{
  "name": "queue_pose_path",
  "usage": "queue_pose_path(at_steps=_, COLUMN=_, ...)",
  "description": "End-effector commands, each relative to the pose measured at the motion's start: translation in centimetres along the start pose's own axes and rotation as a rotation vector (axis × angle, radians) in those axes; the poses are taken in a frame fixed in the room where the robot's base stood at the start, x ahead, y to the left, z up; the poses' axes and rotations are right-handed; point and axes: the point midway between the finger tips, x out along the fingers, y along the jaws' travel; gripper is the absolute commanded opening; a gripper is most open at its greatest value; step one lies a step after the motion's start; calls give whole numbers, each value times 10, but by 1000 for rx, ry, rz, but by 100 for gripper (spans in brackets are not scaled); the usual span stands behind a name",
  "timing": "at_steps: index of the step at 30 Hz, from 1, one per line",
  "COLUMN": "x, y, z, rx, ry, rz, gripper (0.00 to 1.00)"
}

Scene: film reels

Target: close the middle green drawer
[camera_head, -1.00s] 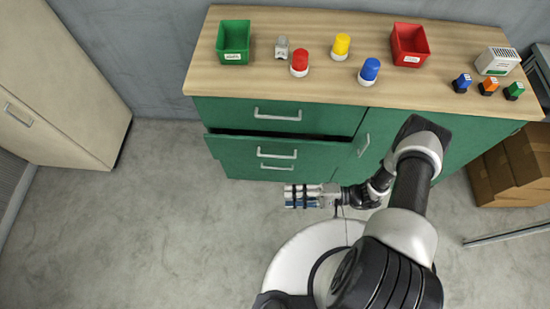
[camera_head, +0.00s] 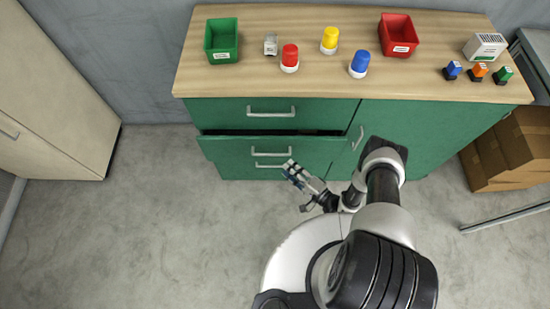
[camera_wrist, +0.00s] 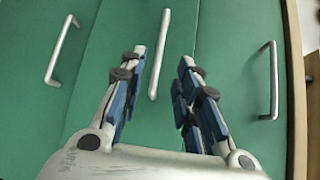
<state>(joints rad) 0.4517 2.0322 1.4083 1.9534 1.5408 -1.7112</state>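The middle green drawer (camera_head: 226,154) of the cabinet stands partly open, with a dark gap along its top edge. Its silver handle (camera_head: 271,153) shows in the head view, and also in the wrist view (camera_wrist: 160,55). My gripper (camera_head: 290,167) is in front of the drawers, low and right of the middle handle. In the wrist view my gripper (camera_wrist: 163,70) has its two fingers spread apart with nothing between them. The middle handle appears in line with the gap between the fingers. I cannot tell how far the fingertips are from the drawer front.
The top drawer (camera_head: 215,112) looks shut. The bottom drawer's handle (camera_head: 262,165) is just below the middle one. A green door (camera_head: 430,130) is on the right. Bins and coloured items stand on the wooden top (camera_head: 330,85). Open floor (camera_head: 160,220) lies left.

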Motion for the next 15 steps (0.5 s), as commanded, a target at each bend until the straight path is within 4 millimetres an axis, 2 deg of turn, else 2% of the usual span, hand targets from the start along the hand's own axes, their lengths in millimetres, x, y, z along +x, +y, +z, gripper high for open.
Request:
queue_pose_path(at_steps=3, x=26, y=2, z=2, rx=-3, ry=-7, rz=0, gripper=30)
queue_pose_path(at_steps=9, x=63, y=1, z=2, rx=-2, ry=-6, rz=-1, gripper=30)
queue_pose_path(at_steps=15, x=85, y=0, z=0, rx=-1, ry=-3, rz=-1, gripper=30)
